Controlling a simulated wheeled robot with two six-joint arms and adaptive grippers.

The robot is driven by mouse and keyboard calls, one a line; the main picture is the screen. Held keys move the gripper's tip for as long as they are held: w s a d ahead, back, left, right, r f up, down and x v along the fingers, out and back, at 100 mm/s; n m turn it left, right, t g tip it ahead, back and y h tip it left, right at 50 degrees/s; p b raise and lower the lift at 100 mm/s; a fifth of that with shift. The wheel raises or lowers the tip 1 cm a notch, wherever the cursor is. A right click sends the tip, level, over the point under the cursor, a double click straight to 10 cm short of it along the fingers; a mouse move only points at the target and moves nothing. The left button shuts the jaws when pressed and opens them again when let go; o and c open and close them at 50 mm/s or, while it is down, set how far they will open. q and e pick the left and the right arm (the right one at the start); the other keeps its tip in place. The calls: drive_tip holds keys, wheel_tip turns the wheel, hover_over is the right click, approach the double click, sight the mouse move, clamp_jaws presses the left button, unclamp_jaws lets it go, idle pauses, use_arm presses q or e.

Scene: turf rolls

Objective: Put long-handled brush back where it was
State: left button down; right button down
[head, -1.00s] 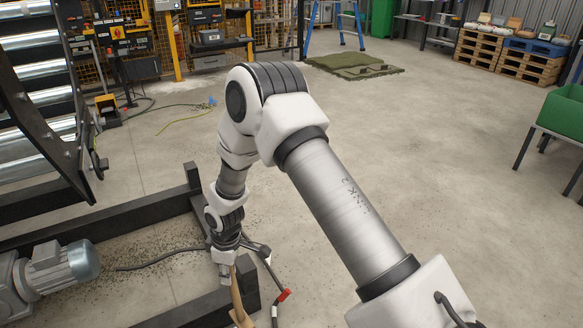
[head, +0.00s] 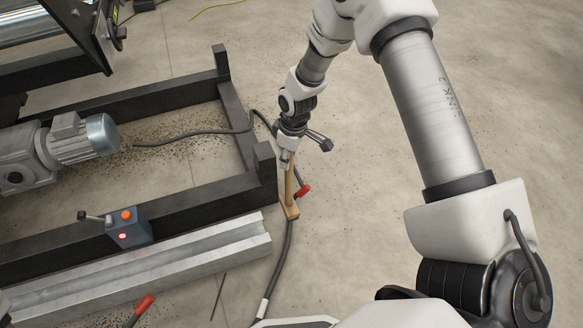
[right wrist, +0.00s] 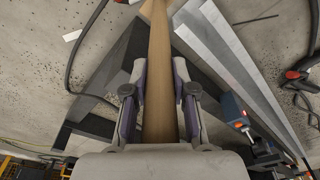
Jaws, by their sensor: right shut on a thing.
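The long-handled brush shows as a pale wooden handle (head: 291,190) with a wider wooden end low down, near the corner of the black frame. My right gripper (head: 286,162) is shut on the handle. In the right wrist view the handle (right wrist: 160,60) runs between the two fingers of the right gripper (right wrist: 158,92) and away toward the top edge. The bristles cannot be made out. Whether the low end touches the floor cannot be told. My left gripper is not in view.
A black steel frame (head: 120,102) and a grey motor (head: 85,138) stand at the left. A metal channel (head: 150,270) and a control box with an orange button (head: 129,232) lie nearer. A dark cable (head: 284,255) runs beside the brush. Floor at the right is clear.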

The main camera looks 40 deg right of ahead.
sight(288, 181)
wheel_tip(288, 181, down, 11)
drive_tip(key=b, duration=0.6)
drive_tip(key=shift+r, duration=0.3)
drive_tip(key=shift+f, duration=0.15)
drive_tip(key=c, duration=0.9)
unclamp_jaws()
drive_tip(key=shift+c, duration=0.2)
wheel_tip(288, 181, up, 12)
drive_tip(key=s+f+p, duration=0.1)
drive_tip(key=p, duration=0.7)
drive_tip(key=s+a+f+m, duration=0.2)
drive_tip(key=s+a+f, duration=0.15)
drive_tip(key=s, duration=0.35)
drive_tip(key=s+a+f+m, duration=0.1)
drive_tip(key=s+a+f, duration=0.2)
drive_tip(key=s+f, duration=0.3)
drive_tip(key=s+a+f+m+g, duration=0.1)
drive_tip(key=s+m, duration=0.2)
drive_tip(key=s, duration=1.1)
drive_tip(key=shift+s+a+f+m+h, duration=0.25)
drive_tip(key=shift+s+a+m+h, duration=0.05)
drive_tip(key=shift+a+h, duration=0.1)
